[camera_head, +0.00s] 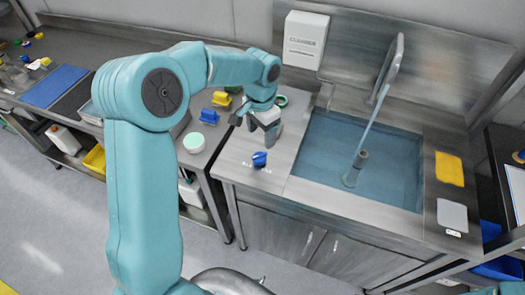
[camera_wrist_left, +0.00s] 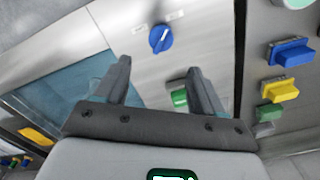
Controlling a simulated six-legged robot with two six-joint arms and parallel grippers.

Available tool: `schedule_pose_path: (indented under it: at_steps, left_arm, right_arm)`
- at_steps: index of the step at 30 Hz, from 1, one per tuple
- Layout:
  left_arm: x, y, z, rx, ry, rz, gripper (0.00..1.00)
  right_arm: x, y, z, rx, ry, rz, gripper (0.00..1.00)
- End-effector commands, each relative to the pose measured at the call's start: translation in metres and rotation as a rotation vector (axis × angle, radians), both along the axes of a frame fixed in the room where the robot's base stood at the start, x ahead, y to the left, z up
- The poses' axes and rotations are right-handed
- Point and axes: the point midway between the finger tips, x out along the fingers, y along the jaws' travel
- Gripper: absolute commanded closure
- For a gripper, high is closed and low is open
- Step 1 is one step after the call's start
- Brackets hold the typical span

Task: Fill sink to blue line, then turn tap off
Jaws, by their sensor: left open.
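The steel sink (camera_head: 318,165) holds blue-tinted water (camera_head: 330,140); part of it shows in the left wrist view (camera_wrist_left: 60,90). A stream (camera_head: 370,130) runs from the curved tap (camera_head: 392,65) into the water, beside a short upright pipe (camera_head: 361,158). I cannot make out a blue line. A blue knob (camera_head: 259,159) sits on the counter left of the sink; the left wrist view shows it on a round dial (camera_wrist_left: 160,38). My left gripper (camera_head: 254,128) is open above the counter, behind the knob. Its fingers (camera_wrist_left: 158,66) are empty and apart from the knob. My right gripper is not in view.
A green-topped object (camera_head: 281,101) stands close behind my left gripper. A cleaner dispenser (camera_head: 305,40) hangs on the wall. Yellow (camera_head: 449,168) and grey (camera_head: 452,215) pads lie right of the sink. Blue (camera_head: 209,116) and yellow (camera_head: 221,98) blocks sit on the left bench.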

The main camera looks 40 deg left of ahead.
Motion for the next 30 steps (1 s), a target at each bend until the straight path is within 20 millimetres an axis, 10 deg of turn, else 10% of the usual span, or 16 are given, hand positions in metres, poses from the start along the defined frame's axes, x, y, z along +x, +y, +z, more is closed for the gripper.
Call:
schedule_pose_path:
  at_steps: [12, 25, 30]
  left_arm:
    - [0.002, 0.0, -0.086, -0.002, 0.002, -0.003, 0.31]
    - [0.004, 0.0, -0.1, 0.0, -0.001, -0.003, 0.31]
    - [0.004, 0.0, -0.1, 0.0, -0.001, -0.003, 0.8]
  right_arm:
    - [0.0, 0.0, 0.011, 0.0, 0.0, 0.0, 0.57]
    - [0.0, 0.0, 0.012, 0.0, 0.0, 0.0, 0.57]
    - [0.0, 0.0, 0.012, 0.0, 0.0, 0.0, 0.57]
